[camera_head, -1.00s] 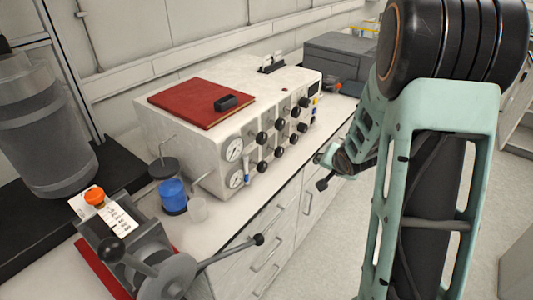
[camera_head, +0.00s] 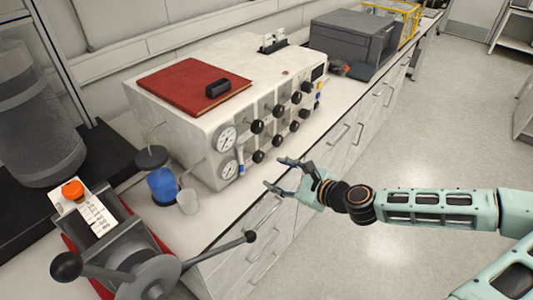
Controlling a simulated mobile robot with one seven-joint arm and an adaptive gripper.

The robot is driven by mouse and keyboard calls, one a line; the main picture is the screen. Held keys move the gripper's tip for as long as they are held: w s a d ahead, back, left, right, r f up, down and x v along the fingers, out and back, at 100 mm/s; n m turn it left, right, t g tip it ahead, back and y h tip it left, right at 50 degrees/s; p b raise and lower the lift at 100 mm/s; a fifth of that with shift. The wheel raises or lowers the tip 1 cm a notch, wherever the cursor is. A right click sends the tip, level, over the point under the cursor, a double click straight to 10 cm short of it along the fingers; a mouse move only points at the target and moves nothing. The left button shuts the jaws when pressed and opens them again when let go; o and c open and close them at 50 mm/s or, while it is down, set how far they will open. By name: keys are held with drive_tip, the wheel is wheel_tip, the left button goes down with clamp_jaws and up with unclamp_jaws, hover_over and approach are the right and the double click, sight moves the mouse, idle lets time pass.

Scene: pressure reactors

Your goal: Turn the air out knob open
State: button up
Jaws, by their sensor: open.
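The white pressure control box (camera_head: 200,128) stands on the bench, with two round gauges at its near end and several black knobs (camera_head: 257,127) in two rows on its front panel. I cannot read the labels, so I cannot tell which knob is the air out knob. My gripper (camera_head: 277,174) is open and empty. It is in front of the lower row, near the lower left knob (camera_head: 258,156), its fingers pointing left towards the panel. A gap seems to remain between fingers and knobs, and I see no contact.
A red book (camera_head: 190,88) with a black object lies on the box. A lever-handled device (camera_head: 150,270) is at front left. The floor at right is clear.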

sight(260, 157)
drive_tip(key=shift+m+t, duration=0.4)
drive_tip(key=x, duration=0.3)
drive_tip(key=r+x, duration=0.1)
drive_tip(key=x, duration=0.2)
drive_tip(key=w+r+p+x, duration=0.1)
drive_tip(key=x, duration=0.3)
drive_tip(key=shift+w+d, duration=0.1)
drive_tip(key=shift+w, duration=0.1)
drive_tip(key=shift+c, duration=0.2)
drive_tip(key=c, duration=1.2)
drive_tip(key=shift+o, duration=0.2)
